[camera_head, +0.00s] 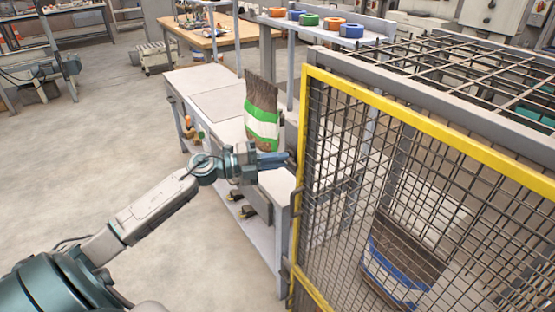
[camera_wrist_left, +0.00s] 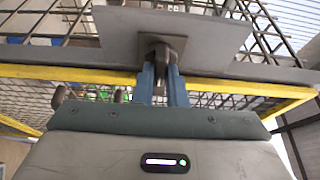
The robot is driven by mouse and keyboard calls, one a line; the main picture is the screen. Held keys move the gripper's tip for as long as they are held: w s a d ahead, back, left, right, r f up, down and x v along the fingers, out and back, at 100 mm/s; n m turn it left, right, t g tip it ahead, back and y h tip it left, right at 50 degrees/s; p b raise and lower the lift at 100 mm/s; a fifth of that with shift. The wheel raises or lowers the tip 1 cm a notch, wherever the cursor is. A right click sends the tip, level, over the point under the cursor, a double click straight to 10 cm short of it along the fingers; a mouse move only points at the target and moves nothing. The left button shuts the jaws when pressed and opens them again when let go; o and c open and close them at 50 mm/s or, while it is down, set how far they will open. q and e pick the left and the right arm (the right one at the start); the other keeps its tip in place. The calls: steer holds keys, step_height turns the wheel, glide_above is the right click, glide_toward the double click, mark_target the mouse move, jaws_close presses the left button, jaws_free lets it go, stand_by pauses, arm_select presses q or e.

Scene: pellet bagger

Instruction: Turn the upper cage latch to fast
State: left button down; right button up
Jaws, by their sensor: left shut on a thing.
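My left gripper (camera_head: 286,160) reaches in from the left to the yellow-framed cage door's left edge. In the left wrist view its two blue fingers (camera_wrist_left: 163,88) are shut on the upper cage latch (camera_wrist_left: 162,50), a dark grey piece on a grey plate. In the head view the upper latch (camera_head: 292,163) is mostly covered by the fingertips, so its turn angle is hard to tell. The cage door (camera_head: 302,190) appears closed against its frame. A lower latch (camera_head: 285,268) shows further down the same edge. My right gripper is not in view.
A brown bag with green and white bands (camera_head: 262,115) stands on the bench (camera_head: 205,90) just behind my left gripper. A blue-marked bag (camera_head: 395,270) is inside the cage. A shelf with tape rolls (camera_head: 308,20) is behind.

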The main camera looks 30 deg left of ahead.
arm_select(q)
steer(key=shift+f, duration=0.1)
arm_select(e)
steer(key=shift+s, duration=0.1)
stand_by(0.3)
arm_select(q)
steer(key=c, duration=1.5)
jaws_free()
